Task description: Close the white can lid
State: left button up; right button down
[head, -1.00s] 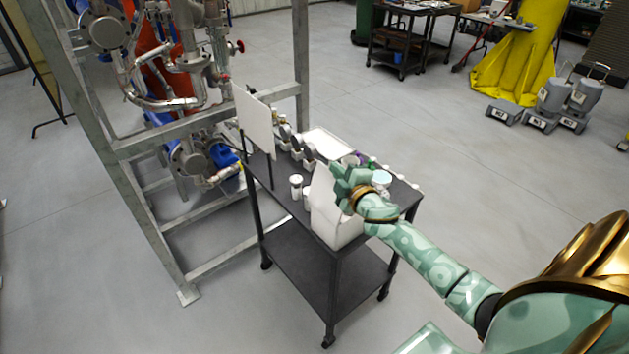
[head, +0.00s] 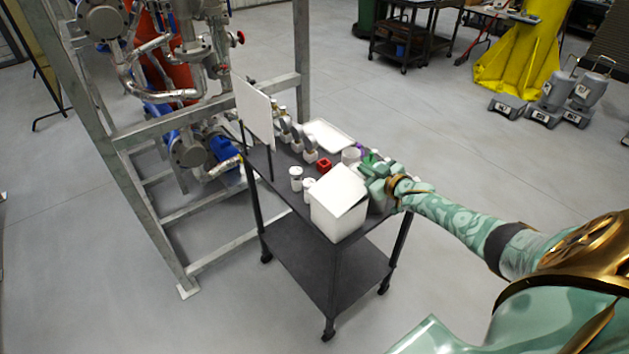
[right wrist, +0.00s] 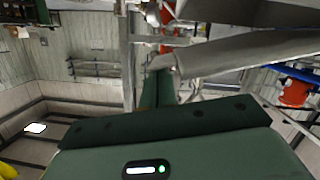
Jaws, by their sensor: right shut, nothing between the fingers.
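The white can (head: 334,222) is a box-shaped bin at the near corner of the dark cart. Its white lid (head: 340,187) lies over the top at a slant. A gap seems to show under its edge, but I cannot tell how far it is from shut. My right gripper (head: 369,168) is just beyond the can and to its right, shut and empty. I cannot tell if it touches the lid. In the right wrist view my green fingers (right wrist: 160,88) are together, below a pale slanted edge that I cannot identify. My left gripper is not in view.
The cart (head: 281,185) also carries white jars (head: 296,179), a red block (head: 324,165), a white tray (head: 328,135) and several small fittings. A white upright panel (head: 254,113) stands at its left end. A metal pipe frame (head: 210,262) is close on the left. Floor is clear in front.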

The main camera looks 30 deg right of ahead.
jog(key=shift+m+y, duration=0.4)
jog(key=shift+m, duration=0.4)
jog(key=shift+d+f+b, duration=0.2)
jog(key=shift+f+b, duration=0.45)
jog(key=shift+f, duration=0.15)
jog(key=shift+d+f+b, duration=0.25)
jog(key=shift+f+b, duration=0.45)
jog(key=shift+f, duration=0.15)
jog(key=shift+d+f+b, duration=0.2)
jog(key=shift+f+b, duration=0.45)
jog(key=shift+f, duration=0.15)
notch_tip(320, 180, up, 6)
jog(key=p, duration=0.5)
jog(key=shift+f, duration=0.25)
jog(key=f+p+v, duration=0.1)
jog(key=p+v, duration=0.1)
jog(key=v, duration=0.7)
jog(key=shift+s+p, duration=0.35)
jog(key=shift+d, duration=0.1)
